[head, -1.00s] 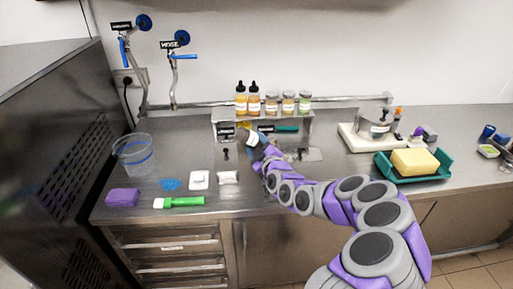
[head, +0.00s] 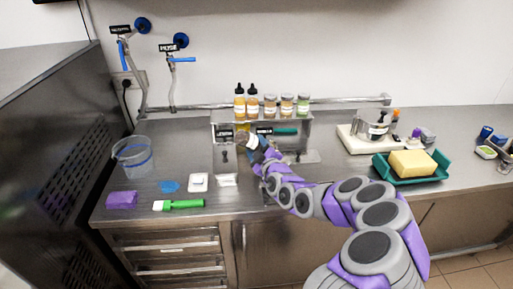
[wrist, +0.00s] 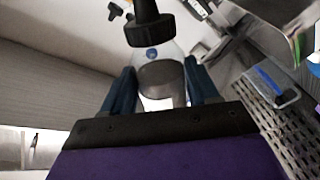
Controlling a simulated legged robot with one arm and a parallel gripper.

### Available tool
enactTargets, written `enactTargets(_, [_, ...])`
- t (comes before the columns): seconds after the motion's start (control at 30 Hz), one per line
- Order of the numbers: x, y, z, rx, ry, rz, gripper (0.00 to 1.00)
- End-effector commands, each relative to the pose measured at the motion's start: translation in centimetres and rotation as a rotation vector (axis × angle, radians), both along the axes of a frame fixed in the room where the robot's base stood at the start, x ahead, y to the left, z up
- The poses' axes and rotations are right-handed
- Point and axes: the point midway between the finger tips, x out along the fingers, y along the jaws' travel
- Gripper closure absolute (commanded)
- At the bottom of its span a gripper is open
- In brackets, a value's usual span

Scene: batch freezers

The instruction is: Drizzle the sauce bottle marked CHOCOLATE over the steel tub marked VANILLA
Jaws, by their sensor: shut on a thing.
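My gripper (head: 262,152) is shut on a sauce bottle, which shows at its tip in the head view (head: 249,141) in front of the small steel shelf. In the wrist view the bottle (wrist: 158,56) is clear, with a black nozzle cap and dark contents, held between the two blue fingers. Its label cannot be read, so I cannot confirm CHOCOLATE. A steel tub (head: 378,126) with a dark label stands on a pale board at the right, well apart from my gripper. Its wording is too small to read, so I cannot tell whether it is VANILLA.
The steel shelf (head: 290,120) carries two amber bottles (head: 246,103) and several jars. A clear jug (head: 133,156), purple sponge (head: 122,200) and green-handled brush (head: 180,205) lie left. A teal tray (head: 437,173) holds a yellow block at right. The front counter middle is fairly clear.

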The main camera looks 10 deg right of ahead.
Motion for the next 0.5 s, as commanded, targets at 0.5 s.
enactTargets(0.5, [1.4,0.1,-0.1,-0.001,-0.002,0.002,0.78])
